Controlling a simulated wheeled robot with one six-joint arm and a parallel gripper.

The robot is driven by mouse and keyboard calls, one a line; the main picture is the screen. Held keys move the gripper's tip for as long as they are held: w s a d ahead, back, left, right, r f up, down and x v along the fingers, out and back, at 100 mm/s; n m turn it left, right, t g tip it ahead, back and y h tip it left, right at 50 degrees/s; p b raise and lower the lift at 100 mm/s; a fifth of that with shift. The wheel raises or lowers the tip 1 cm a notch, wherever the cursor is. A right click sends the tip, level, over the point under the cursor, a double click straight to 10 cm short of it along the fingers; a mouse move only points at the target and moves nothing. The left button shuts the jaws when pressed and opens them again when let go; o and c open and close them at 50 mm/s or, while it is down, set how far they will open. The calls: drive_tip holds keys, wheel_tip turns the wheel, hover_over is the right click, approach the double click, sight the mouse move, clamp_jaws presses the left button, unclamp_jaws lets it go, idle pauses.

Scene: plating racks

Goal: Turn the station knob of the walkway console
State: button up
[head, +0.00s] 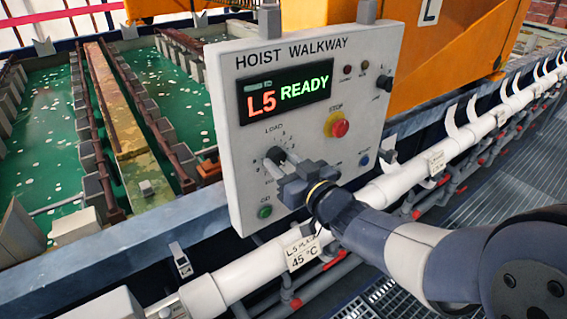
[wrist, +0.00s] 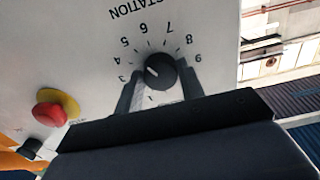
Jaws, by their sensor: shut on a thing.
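The walkway console (head: 240,175) is a pale panel marked HOIST WALKWAY, facing me in the head view. Its display (head: 285,97) reads "L5 READY". The dark round station knob (head: 275,156) sits low on the panel, partly behind my gripper (head: 286,168). In the wrist view the station knob (wrist: 160,72) lies between the two fingers of my gripper (wrist: 160,80), which is shut on it. The knob's white mark points up and left there, toward the 4 and 5 side. The STATION lettering appears upside down above it.
A red stop button (head: 338,126) with a yellow collar sits up and right of the knob. A green button (head: 264,212) is below it, a blue one (head: 364,160) to the right. A white pipe (head: 400,185) runs below the console. Green tanks (head: 40,110) lie behind.

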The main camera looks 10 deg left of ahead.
drive_tip(key=c, duration=0.3)
drive_tip(key=shift+f+b, duration=0.1)
drive_tip(key=shift+b, duration=0.2)
drive_tip(key=n+b, duration=0.2)
drive_tip(key=shift+f+b, duration=0.1)
drive_tip(key=shift+b, duration=0.25)
drive_tip(key=shift+n+b, duration=1.25)
drive_tip(key=shift+n, duration=0.55)
drive_tip(key=shift+r, duration=0.2)
drive_tip(key=o, duration=1)
